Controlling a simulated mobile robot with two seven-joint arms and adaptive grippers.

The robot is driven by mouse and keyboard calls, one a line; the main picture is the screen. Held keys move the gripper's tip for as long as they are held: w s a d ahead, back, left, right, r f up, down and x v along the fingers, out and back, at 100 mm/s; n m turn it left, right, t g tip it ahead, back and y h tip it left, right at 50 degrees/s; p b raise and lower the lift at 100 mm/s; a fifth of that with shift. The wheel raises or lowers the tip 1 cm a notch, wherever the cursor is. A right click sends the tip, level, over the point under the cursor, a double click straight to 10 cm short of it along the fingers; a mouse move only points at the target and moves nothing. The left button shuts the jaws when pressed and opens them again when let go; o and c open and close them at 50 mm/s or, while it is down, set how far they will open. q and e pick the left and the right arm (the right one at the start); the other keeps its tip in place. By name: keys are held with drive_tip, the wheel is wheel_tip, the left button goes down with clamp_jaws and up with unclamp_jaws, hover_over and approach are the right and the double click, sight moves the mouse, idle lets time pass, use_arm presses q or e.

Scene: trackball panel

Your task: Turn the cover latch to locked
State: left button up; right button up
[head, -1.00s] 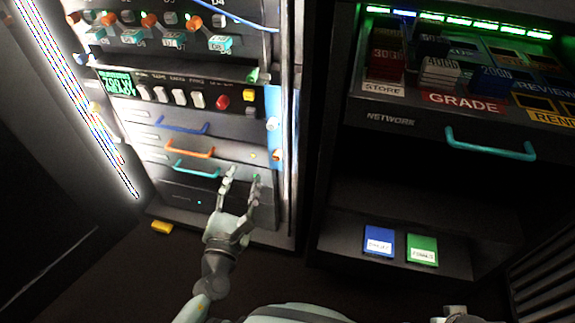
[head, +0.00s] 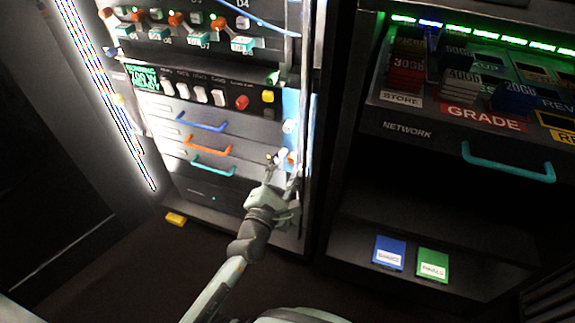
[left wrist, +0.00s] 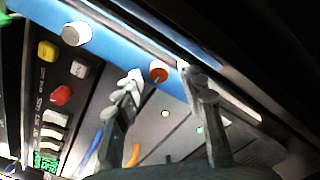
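A blue strip (left wrist: 112,45) runs down the right edge of the rack front; it also shows in the head view (head: 290,105). It carries a white round knob (left wrist: 76,33) and, lower down, an orange-red round knob (left wrist: 158,74). No label on either knob is legible, so I cannot tell which is the cover latch. My left gripper (head: 284,164) is open at the lower part of the strip. In the left wrist view its fingers (left wrist: 162,80) stand on either side of the orange-red knob; contact is not clear. In the head view the fingers mostly hide that knob. My right gripper is not in view.
Left of the strip are a yellow button (head: 268,96), a red button (head: 242,102), white switches (head: 200,95) and drawers with blue (head: 202,127), orange (head: 207,150) and teal (head: 212,169) handles. A dark shelf unit (head: 400,205) stands to the right.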

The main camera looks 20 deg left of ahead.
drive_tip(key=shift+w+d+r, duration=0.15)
use_arm(q)
clamp_jaws()
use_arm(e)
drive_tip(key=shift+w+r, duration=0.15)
